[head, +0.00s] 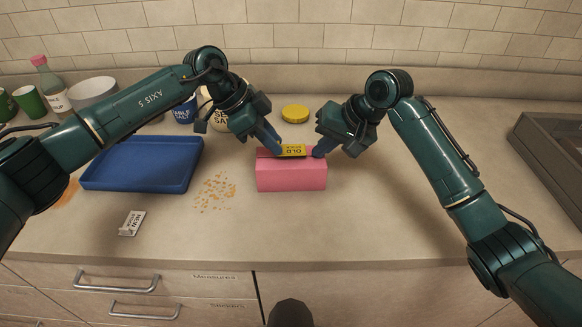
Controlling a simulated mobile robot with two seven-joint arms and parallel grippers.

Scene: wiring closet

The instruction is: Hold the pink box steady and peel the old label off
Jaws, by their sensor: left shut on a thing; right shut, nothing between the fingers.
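The pink box (291,177) stands on the counter in the middle of the head view. The yellow old label (294,150), its word "OLD" upside down to me, is at the box's top. My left gripper (275,147) is shut on the label's left end. I cannot tell how much of the label still sticks to the box. My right gripper (320,151) is shut and empty, its fingertips at the top right end of the box, seemingly touching it.
A blue tray (143,184), orange crumbs (214,192) and a small "NEW" label holder (132,223) lie left of the box. A grey tray (551,155) is far right. The counter before the box is clear.

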